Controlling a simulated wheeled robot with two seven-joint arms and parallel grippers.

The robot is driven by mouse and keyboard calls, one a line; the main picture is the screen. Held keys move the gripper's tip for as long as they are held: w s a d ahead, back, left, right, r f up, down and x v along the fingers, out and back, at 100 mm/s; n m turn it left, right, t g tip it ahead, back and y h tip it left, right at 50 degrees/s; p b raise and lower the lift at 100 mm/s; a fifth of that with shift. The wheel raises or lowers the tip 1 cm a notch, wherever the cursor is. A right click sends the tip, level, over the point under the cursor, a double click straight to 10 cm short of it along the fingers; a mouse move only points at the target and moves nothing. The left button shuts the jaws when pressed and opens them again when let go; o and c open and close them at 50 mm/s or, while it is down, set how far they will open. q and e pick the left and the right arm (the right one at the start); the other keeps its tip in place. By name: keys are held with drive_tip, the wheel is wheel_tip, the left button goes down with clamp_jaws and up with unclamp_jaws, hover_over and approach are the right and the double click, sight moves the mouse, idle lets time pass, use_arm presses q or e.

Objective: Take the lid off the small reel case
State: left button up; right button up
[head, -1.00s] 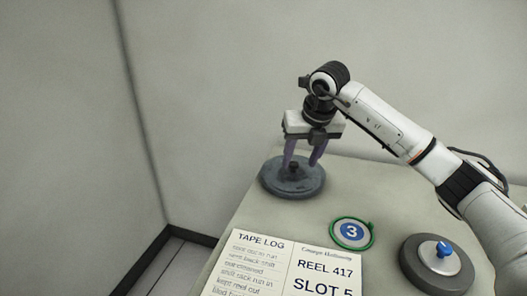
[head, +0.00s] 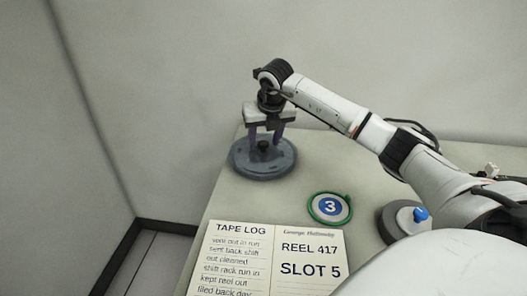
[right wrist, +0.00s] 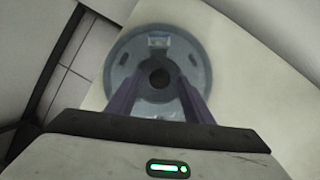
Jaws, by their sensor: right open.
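A round blue-grey reel case (head: 250,168) with a lid and a small dark knob (head: 263,146) at its middle sits at the far left corner of the table. My right gripper (head: 265,144) is over it, pointing down, open, with its two purple fingers on either side of the knob. The right wrist view shows the round lid (right wrist: 120,62) from above, with the dark knob (right wrist: 159,77) between the fingers and a gap on each side. The lid rests flat on the case. My left gripper is not in view.
A green-rimmed disc marked 3 (head: 330,208) lies right of the case. A dark round case with a blue knob (head: 420,214) is further right, partly hidden by my arm. A tape log sheet (head: 270,262) lies in front. Walls stand behind and at left.

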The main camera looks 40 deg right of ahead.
drive_tip(key=shift+w+f, duration=0.1)
drive_tip(key=shift+f, duration=0.2)
drive_tip(key=shift+r, duration=0.1)
drive_tip(key=c, duration=1.1)
